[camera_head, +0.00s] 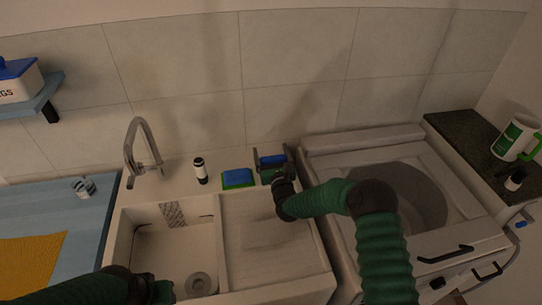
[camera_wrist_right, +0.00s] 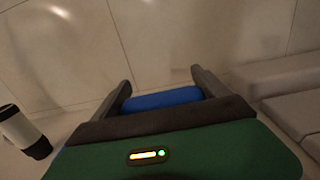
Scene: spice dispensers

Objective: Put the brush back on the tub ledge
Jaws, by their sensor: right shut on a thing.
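My right gripper (camera_head: 271,158) is over the back ledge (camera_head: 215,186) of the white sink tub, close to the tiled wall. It is shut on a blue object, which I take to be the brush (camera_head: 272,162). In the right wrist view, the blue brush (camera_wrist_right: 165,98) lies between the two dark fingers, its lower part hidden by the gripper body. I cannot tell whether the brush touches the ledge.
A blue and green sponge (camera_head: 237,178) lies just left of the right gripper. A black and white bottle (camera_head: 200,170) and the faucet (camera_head: 142,150) stand further left. A washing machine (camera_head: 385,190) is on the right. The tub basin (camera_head: 150,255) looks empty.

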